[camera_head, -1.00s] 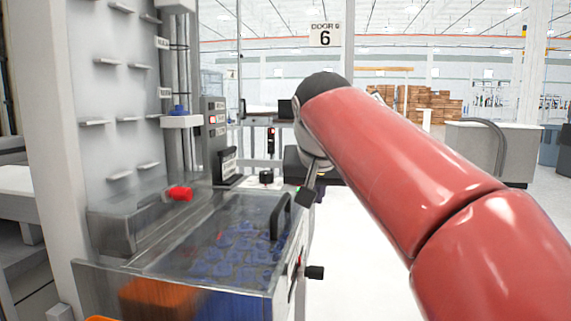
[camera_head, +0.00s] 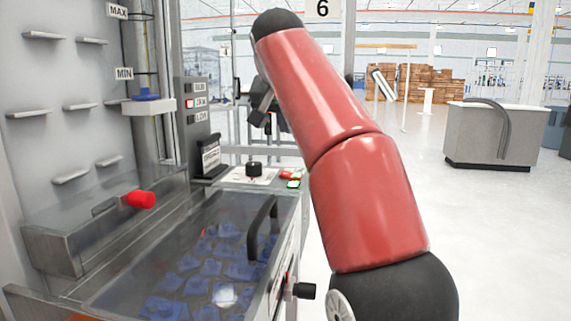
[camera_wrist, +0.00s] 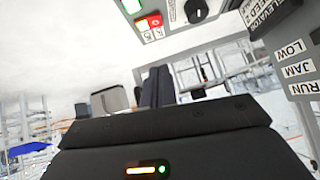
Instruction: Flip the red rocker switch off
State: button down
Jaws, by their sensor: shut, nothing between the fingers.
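My gripper (camera_head: 259,112) is partly behind my red arm in the head view, above and behind the machine's top panel. In the wrist view my gripper (camera_wrist: 155,87) shows as dark, closed fingers beyond its dark body, with nothing held. It is well apart from the red part.
A red-tipped lever (camera_head: 140,199) and a clear-lidded bin (camera_head: 150,265) are at left. Open floor (camera_head: 480,230) lies right.

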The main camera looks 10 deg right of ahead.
send_over(286, 172)
jog(key=s, duration=0.3)
notch_tip(286, 172, down, 7)
jog(key=shift+s+a+r, duration=0.1)
jog(key=shift+r, duration=0.1)
jog(key=f, duration=0.3)
jog(key=shift+w+a, duration=0.1)
jog(key=shift+w, duration=0.15)
jog(key=shift+w+a+f, duration=0.1)
jog(key=shift+f, duration=0.6)
